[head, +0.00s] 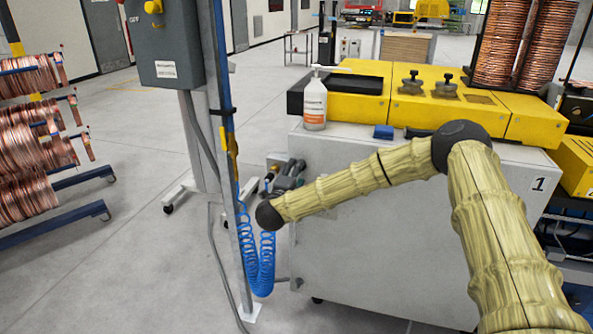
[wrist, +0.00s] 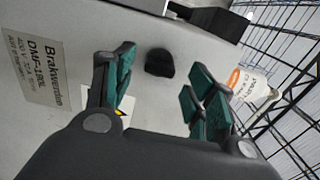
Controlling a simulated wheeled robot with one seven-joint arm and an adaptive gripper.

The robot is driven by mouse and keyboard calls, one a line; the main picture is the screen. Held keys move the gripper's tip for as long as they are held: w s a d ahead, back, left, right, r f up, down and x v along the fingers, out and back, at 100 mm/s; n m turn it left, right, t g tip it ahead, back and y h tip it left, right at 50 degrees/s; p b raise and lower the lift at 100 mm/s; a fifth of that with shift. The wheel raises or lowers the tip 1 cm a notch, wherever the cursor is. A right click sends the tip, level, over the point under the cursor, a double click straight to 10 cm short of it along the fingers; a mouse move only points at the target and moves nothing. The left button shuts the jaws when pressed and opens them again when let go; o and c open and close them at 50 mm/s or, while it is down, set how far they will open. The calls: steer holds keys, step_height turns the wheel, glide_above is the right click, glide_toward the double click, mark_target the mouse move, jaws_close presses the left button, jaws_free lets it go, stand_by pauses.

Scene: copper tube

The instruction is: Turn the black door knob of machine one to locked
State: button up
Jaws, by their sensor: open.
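Machine one (head: 400,240) is a grey cabinet with a yellow top and a "1" on its front. In the wrist view a small black knob (wrist: 160,62) sits on its grey panel (wrist: 85,30). My gripper (wrist: 162,88) is open, with its green-padded fingers to the left and right of the knob. The knob appears in the gap, beyond the fingertips; I see no contact. In the head view my gripper (head: 285,177) is at the machine's left end, partly hidden by my arm. The knob cannot be made out there.
A white bottle (head: 315,103) stands on the machine's left top edge and shows at right in the wrist view (wrist: 252,84). A metal post (head: 228,150) with a blue coiled hose (head: 258,262) stands close left of my gripper. Copper coils (head: 30,150) hang far left.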

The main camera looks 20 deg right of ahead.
steer(key=shift+x, duration=0.85)
